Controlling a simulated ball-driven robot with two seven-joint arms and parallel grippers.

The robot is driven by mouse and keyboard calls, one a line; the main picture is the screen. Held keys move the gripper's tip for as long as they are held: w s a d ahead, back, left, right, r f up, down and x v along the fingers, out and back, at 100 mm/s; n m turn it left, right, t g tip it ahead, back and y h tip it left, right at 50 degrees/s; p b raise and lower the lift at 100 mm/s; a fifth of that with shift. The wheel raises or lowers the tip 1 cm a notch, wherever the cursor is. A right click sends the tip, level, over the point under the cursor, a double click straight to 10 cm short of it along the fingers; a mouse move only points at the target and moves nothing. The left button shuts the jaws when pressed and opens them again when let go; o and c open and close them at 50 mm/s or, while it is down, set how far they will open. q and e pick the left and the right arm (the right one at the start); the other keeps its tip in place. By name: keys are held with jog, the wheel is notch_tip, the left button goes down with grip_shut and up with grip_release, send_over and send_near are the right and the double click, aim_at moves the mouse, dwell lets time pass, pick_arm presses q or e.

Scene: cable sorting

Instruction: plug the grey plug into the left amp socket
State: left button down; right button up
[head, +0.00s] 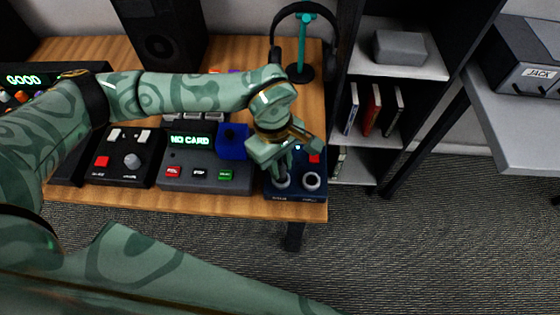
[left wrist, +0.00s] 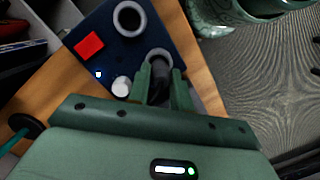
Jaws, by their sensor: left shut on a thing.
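The amp (head: 293,194) is a dark blue box at the front right corner of the wooden table, with two pale-rimmed round sockets. The right socket (head: 311,181) is empty; it also shows in the left wrist view (left wrist: 129,18). My left gripper (head: 284,166) points down over the left socket (head: 282,184). In the left wrist view its fingers (left wrist: 160,88) are shut on the dark grey plug (left wrist: 159,72), which lines up with the left socket's rim (left wrist: 157,54). I cannot tell how deep the plug sits. My right gripper is out of view.
A grey card device (head: 210,181) reading "NO CARD" stands left of the amp, with a black control box (head: 124,168) beyond it. A headphone stand (head: 301,70) is behind. A shelf (head: 400,65) stands to the right. The amp has a red button (left wrist: 89,45).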

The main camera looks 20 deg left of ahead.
pick_arm(q)
jog(key=shift+f, duration=0.15)
jog(key=shift+f, duration=0.4)
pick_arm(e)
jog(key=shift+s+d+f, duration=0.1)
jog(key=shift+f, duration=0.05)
pick_arm(q)
jog(key=shift+f, duration=0.25)
dwell(0.5)
jog(key=c, duration=0.7)
grip_release()
jog(key=shift+r+p, duration=2.5)
jog(key=shift+r, duration=1)
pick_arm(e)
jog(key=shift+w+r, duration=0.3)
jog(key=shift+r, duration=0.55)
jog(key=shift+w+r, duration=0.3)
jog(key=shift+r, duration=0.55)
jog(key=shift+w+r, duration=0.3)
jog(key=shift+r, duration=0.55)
